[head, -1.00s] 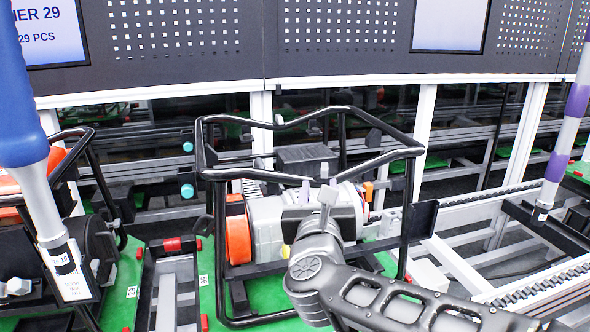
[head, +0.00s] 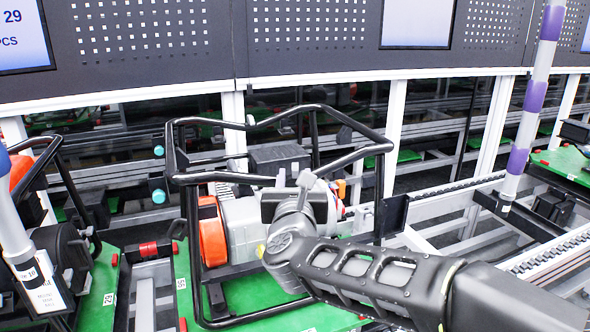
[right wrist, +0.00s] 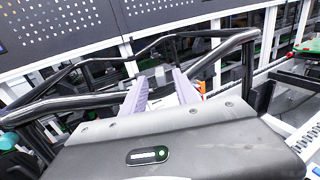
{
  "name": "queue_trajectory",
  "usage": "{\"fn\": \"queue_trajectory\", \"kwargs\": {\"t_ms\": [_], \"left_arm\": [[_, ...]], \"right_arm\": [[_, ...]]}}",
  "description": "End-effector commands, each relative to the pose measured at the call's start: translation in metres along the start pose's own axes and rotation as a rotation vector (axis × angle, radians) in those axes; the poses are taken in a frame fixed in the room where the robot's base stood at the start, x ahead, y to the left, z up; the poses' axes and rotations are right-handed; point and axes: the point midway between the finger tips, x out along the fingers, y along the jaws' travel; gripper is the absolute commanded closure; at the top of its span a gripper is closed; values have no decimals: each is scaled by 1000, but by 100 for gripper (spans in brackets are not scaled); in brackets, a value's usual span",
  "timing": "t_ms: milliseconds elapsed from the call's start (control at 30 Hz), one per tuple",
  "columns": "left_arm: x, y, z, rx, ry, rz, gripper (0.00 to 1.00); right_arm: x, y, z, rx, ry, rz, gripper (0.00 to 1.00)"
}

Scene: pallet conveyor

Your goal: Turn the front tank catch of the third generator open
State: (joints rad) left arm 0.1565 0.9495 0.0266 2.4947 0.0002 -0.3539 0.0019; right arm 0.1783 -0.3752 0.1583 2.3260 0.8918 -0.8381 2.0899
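A generator in a black tubular frame (head: 374,150) stands mid-view in the head view, with an orange end (head: 212,232) and a grey body (head: 241,225). I cannot tell from the frames whether it is the third one. My right gripper (head: 304,182) is in front of its right half and hides part of it. In the right wrist view the two pale fingers (right wrist: 160,84) stand apart with nothing seen between them, pointing toward the frame's bars (right wrist: 75,104). I cannot make out the front tank catch or any contact. My left gripper is not in view.
Another framed generator (head: 62,245) is cut off at the left. Green pallets (head: 102,300) lie below. A conveyor rail (head: 545,262) runs at the right, with a purple-and-white pole (head: 529,110) near it. A dark perforated panel (head: 215,40) spans the back.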

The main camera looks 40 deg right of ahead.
Motion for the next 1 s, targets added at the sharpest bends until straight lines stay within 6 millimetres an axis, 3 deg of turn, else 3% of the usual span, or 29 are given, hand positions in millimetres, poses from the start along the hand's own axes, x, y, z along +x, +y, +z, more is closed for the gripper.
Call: {"fn": "queue_trajectory", "kwargs": {"t_ms": [200, 500, 933, 1000], "left_arm": [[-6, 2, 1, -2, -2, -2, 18], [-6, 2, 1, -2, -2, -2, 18], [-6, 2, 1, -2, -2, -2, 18], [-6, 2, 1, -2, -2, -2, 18]], "right_arm": [[24, 0, 0, -1, 1, -1, 65], [26, 0, 0, 0, -1, 0, 65], [26, 0, 0, -1, -1, 0, 100], [26, 0, 0, -1, -1, 0, 100]]}}
